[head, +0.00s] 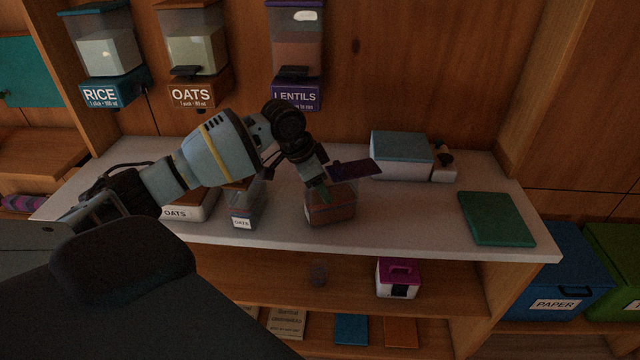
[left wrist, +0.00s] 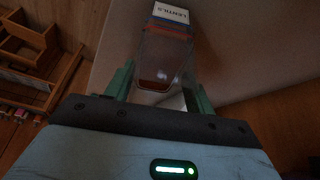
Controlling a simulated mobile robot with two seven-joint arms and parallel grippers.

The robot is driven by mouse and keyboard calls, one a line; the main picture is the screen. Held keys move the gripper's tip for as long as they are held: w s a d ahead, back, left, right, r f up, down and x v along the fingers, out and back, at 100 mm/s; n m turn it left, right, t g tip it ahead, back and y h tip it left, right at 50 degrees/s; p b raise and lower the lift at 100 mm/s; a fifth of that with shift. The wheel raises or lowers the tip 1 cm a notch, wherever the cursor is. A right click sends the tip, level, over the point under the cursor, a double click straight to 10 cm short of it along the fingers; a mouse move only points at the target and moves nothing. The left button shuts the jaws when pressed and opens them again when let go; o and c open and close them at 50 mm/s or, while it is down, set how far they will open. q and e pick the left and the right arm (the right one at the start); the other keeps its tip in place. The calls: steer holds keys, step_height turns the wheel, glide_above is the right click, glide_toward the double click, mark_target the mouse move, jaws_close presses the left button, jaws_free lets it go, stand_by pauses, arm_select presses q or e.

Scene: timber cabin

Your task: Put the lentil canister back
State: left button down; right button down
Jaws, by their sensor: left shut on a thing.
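The lentil canister (head: 332,210) is a clear box with reddish-brown contents, at the front middle of the white counter. A purple flap (head: 354,169), which looks like its raised lid, sticks out above it to the right. My left gripper (head: 317,188) comes down from above and is shut on the canister; the arm partly hides it. I cannot tell whether the canister touches the counter. In the left wrist view the canister (left wrist: 165,52) sits between the two green fingers, with its white LENTILS label at the far end. My right gripper is not in view.
Wall dispensers for rice (head: 107,55), oats (head: 193,50) and lentils (head: 296,45) hang above the counter (head: 400,225). A clear oats canister (head: 246,207) stands left of the gripper. A teal-lidded box (head: 400,156) and green board (head: 496,218) are to the right, with bare counter before them.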

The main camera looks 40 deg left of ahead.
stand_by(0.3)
arm_select(q)
steer(key=c, duration=0.5)
jaws_free()
steer(key=shift+f, duration=0.1)
steer(key=p+v, duration=0.1)
steer(key=v, duration=1.1)
steer(key=shift+r, duration=0.2)
